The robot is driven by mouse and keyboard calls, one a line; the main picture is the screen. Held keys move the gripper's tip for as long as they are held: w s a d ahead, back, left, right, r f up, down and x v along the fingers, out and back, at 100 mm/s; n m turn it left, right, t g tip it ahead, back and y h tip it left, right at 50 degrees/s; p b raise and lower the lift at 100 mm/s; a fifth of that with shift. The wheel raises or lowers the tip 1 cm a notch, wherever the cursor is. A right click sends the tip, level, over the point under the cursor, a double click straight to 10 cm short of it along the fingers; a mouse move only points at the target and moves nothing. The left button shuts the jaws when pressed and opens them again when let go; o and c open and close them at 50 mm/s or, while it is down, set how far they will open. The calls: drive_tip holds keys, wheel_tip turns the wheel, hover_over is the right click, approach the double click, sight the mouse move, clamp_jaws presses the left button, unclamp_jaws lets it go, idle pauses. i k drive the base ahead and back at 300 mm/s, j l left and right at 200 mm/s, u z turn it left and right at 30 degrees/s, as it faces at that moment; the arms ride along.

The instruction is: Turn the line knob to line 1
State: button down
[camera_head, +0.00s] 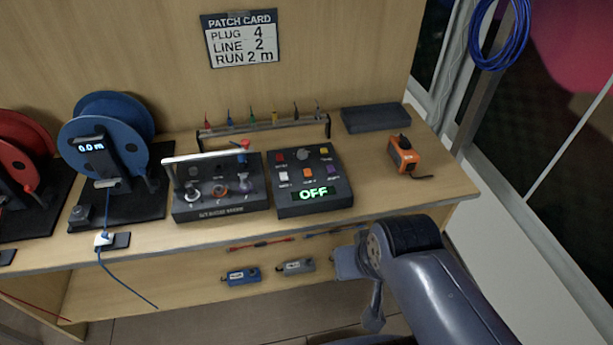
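A black control box (285,199) stands on the wooden bench, with a green display (313,194) reading OFF. The patch card (240,38) on the back wall reads PLUG 4, LINE 2, RUN 2 m. My gripper (372,318) is at the lower right, in front of and below the bench edge, well apart from the box. Its fingers are mostly hidden and look empty.
A black patch panel (222,206) with a raised silver bar stands left of the box. A tool rack (265,128) is behind. An orange device (403,156) and dark slab (375,119) are on the right. Cable reels (105,140) stand left.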

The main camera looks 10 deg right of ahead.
sight(301, 155)
drive_tip(key=i+z, duration=0.15)
drive_tip(key=i, duration=0.4)
drive_tip(key=i+j+z, duration=0.15)
drive_tip(key=i, duration=0.35)
